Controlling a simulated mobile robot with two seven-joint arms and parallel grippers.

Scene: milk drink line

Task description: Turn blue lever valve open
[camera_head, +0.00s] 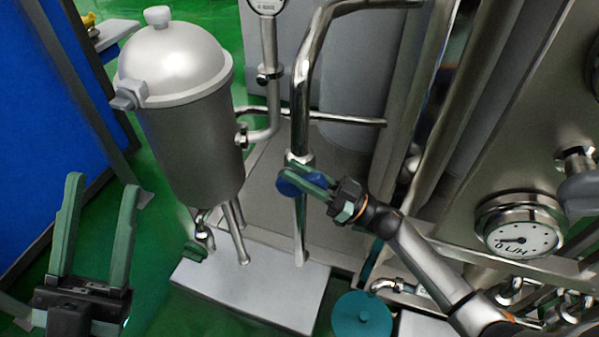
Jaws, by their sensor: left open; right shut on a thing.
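The blue lever valve (288,185) sits on a vertical steel pipe (301,110) near the middle of the view. My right gripper (305,176) comes in from the lower right and is shut on the blue lever; its green fingers partly cover it. How far the lever is turned cannot be told. My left gripper (97,225) is at the lower left, open and empty, its two green fingers pointing up, well apart from the valve.
A steel vessel (190,125) with a domed lid stands left of the valve over a grey base plate (250,290). A round dial gauge (519,239) is at right, near several pipes. A teal disc (363,315) is at the bottom. A blue panel (50,110) stands at far left.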

